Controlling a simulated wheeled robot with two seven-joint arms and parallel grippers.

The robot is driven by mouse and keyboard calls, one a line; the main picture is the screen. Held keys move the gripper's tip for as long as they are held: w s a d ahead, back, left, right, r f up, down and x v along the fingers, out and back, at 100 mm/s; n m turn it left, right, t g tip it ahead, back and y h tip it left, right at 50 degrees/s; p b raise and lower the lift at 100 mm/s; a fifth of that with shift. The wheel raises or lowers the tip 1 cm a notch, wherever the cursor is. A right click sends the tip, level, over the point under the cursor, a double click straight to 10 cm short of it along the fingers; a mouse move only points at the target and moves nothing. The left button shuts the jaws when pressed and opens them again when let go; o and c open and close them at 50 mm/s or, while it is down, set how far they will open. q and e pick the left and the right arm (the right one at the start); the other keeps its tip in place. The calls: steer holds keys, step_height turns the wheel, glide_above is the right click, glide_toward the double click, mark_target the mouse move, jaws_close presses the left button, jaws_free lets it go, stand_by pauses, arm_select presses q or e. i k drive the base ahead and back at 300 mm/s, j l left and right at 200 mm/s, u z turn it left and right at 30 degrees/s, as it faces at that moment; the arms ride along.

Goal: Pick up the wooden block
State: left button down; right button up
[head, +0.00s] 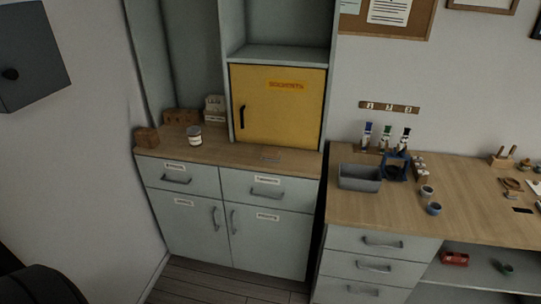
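A small brown block that looks wooden (146,137) sits at the left end of the wooden counter top (235,152), close to the wall. Another brown wooden piece (181,117) stands further back on the same counter, against the cabinet's back; I cannot tell whether it is one block or several. Neither my left nor my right gripper is in view.
A white jar with a dark band (194,135) stands right of the block. A yellow cabinet door (278,110) is closed behind the counter. The workbench (456,200) at right holds a grey bin (360,178), cups and tools. Drawers below are shut.

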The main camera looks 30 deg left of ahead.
mark_target(269, 154)
steer(key=i+j+z, duration=0.2)
steer(key=i+j, duration=0.15)
steer(key=j, duration=0.25)
steer(key=i+j+z, duration=0.15)
steer(key=j, duration=0.2)
steer(key=i+j+z, duration=0.1)
steer(key=j, duration=0.25)
steer(key=i+j+z, duration=0.1)
steer(key=j, duration=0.25)
steer(key=i, duration=0.05)
